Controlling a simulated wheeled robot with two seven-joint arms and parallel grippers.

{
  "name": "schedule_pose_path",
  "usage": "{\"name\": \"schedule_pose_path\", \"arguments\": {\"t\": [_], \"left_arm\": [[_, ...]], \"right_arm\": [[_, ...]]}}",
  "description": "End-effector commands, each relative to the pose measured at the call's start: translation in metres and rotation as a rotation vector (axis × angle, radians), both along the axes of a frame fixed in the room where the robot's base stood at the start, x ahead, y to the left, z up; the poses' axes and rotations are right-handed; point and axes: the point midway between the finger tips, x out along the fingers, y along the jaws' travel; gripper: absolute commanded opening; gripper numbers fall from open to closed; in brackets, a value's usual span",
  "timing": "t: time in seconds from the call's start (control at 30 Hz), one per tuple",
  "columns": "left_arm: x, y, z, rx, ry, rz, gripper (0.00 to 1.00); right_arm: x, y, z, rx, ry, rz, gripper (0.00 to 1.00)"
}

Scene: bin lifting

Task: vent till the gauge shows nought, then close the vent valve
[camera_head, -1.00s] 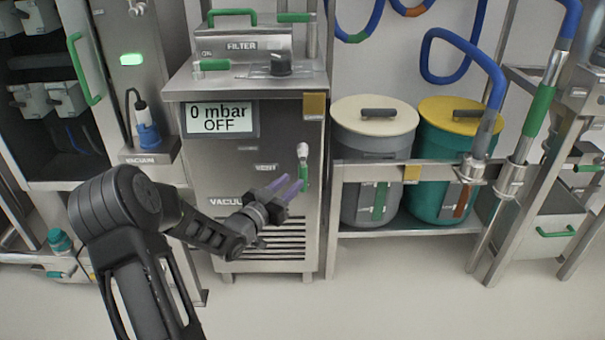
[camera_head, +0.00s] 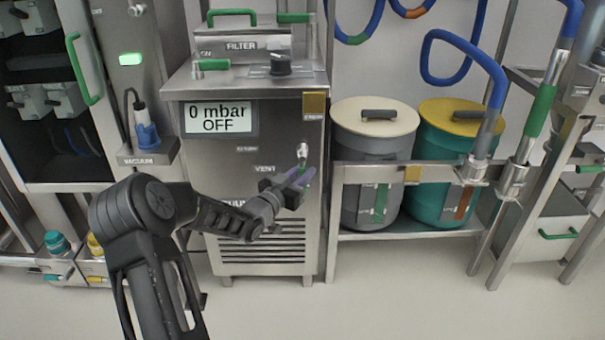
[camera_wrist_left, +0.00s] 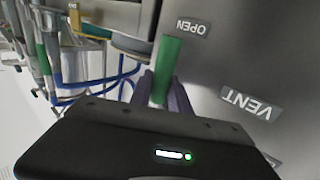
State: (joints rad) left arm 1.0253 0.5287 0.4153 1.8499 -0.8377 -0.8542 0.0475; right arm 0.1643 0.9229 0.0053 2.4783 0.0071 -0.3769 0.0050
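The display (camera_head: 219,118) on the steel vacuum unit's front reads "0 mbar" and "OFF". The vent valve has a silver hub (camera_head: 302,150) at the right of that front, above and right of the "VENT" label; its green lever hangs down, partly hidden by my fingers. My left gripper (camera_head: 299,178) is at the lever. In the left wrist view the green lever (camera_wrist_left: 169,58) lies between the two purple fingers (camera_wrist_left: 160,90), which look still apart, one on each side; any contact is unclear. My right gripper is not in view.
The vacuum unit (camera_head: 200,215) carries a filter box (camera_head: 243,46) and a black knob (camera_head: 281,64) on top. A steel rack (camera_head: 345,172) with a grey bin (camera_head: 375,145) and a green bin (camera_head: 450,150) stands close on the right. Floor (camera_head: 400,290) in front is clear.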

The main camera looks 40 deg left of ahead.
Motion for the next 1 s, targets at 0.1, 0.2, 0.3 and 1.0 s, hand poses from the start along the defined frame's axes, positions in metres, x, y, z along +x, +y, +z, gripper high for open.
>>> {"name": "schedule_pose_path", "arguments": {"t": [0.1, 0.2, 0.3, 1.0], "left_arm": [[-0.0001, -0.0001, -0.0001, 0.000, 0.000, 0.000, 0.05], [-0.0002, -0.0001, -0.0001, 0.000, 0.000, 0.000, 0.00], [-0.0002, -0.0001, -0.0001, 0.000, 0.000, 0.000, 0.00], [-0.0003, -0.0001, -0.0004, 0.000, 0.001, 0.000, 0.00]], "right_arm": [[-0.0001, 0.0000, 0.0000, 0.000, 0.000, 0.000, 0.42], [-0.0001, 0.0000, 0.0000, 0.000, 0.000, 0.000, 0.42], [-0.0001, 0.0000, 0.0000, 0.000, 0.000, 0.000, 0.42], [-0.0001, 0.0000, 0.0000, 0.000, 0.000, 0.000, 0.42]]}}
